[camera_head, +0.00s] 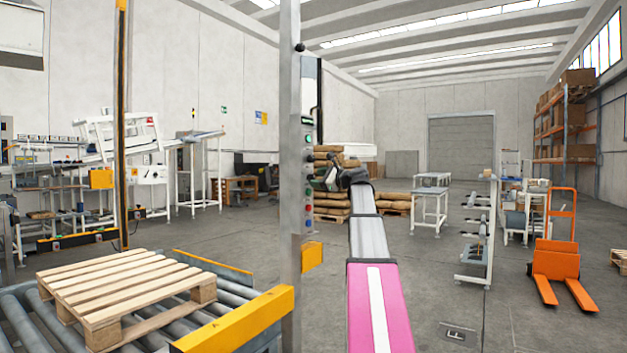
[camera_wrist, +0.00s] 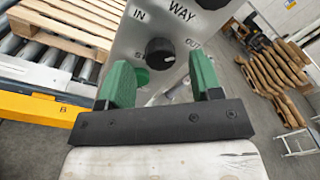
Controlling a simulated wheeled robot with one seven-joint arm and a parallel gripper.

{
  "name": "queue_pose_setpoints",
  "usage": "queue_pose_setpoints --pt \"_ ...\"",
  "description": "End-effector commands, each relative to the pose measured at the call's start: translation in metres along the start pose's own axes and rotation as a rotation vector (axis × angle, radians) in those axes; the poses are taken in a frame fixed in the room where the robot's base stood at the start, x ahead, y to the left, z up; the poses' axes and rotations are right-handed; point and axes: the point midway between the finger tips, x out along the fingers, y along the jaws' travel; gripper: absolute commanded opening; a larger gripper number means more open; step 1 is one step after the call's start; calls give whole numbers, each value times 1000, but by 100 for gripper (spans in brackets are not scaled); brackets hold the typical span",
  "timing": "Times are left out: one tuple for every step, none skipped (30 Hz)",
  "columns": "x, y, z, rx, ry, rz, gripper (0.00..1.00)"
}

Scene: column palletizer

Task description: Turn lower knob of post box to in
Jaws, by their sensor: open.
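The post box (camera_head: 308,150) is a tall grey panel on the post with several buttons and knobs. In the wrist view its face (camera_wrist: 128,45) carries the labels IN at the left, WAY above and OUT at the right. A black round knob (camera_wrist: 160,52) sits between IN and OUT; where it points is hard to tell. Part of another black knob (camera_wrist: 212,3) shows above it. In the head view my gripper (camera_head: 328,180) is beside the post.
A wooden pallet (camera_head: 125,285) lies on the roller conveyor (camera_head: 25,310) at the left, with a yellow guard rail (camera_head: 235,320) in front. Stacked sacks (camera_head: 332,185) stand behind my arm.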

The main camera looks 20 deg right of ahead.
Motion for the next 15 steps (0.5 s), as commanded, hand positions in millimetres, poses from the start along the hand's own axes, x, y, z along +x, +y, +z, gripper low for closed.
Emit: queue_pose_setpoints --pt "8 -1 0 0 0 1 59" --pt "12 -1 0 0 0 1 59" --pt "16 -1 0 0 0 1 59" --pt "18 -1 0 -1 0 1 59" --pt "20 0 0 -1 1 0 59" --pt "22 0 0 -1 1 0 59" --pt "24 0 0 -1 1 0 59" --pt "25 0 0 -1 1 0 59" --pt "26 0 0 -1 1 0 59" --pt "26 0 0 -1 1 0 59" --pt "26 0 0 -1 1 0 59" --pt "26 0 0 -1 1 0 59" --pt "26 0 0 -1 1 0 59" --pt "26 0 0 -1 1 0 59" --pt "26 0 0 -1 1 0 59"
